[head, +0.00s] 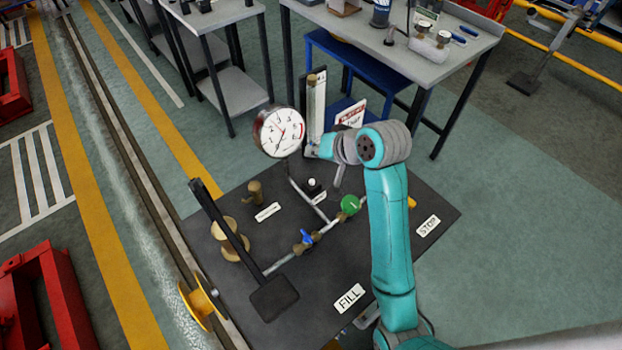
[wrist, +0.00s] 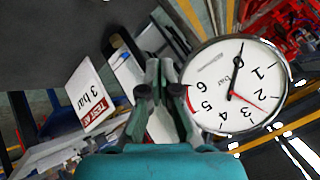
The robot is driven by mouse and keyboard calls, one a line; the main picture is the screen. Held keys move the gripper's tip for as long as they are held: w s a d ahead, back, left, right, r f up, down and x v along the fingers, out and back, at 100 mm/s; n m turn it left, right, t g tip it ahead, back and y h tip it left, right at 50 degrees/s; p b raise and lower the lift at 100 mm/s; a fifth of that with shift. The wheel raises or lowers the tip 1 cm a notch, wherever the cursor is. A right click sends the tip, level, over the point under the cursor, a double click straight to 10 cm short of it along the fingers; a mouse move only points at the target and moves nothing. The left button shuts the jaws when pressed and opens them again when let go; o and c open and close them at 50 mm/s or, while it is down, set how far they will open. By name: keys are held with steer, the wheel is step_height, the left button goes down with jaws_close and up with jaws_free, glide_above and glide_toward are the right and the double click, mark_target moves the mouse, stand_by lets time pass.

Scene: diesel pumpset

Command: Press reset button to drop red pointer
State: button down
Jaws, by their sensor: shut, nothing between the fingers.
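The round white pressure gauge (head: 279,133) stands on a pipe above the dark bench top. In the wrist view the gauge (wrist: 222,72) is close, right of my gripper (wrist: 162,70). Its black needle points near 0 and its red pointer near 3. A small black block with a white round top (head: 312,182) sits on the bench below the gauge; I cannot read its label or tell whether it is the reset button. My gripper is shut and empty, apart from the gauge in the picture. In the head view my wrist largely hides it.
A "TEST AT 3 bar" sign (wrist: 90,97) and an upright tube panel (head: 316,105) stand near my gripper. A green valve wheel (head: 350,205), a blue valve handle (head: 306,237) and a long black lever (head: 222,220) rise from the bench. Grey tables (head: 440,60) stand behind.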

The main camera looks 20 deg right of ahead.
mark_target(314, 182)
steer(key=shift+f, duration=4.4)
steer(key=shift+f, duration=0.4)
steer(key=shift+f, duration=0.5)
steer(key=shift+r, duration=0.95)
steer(key=shift+r, duration=0.1)
steer(key=shift+r, duration=2.4)
steer(key=shift+s, duration=0.1)
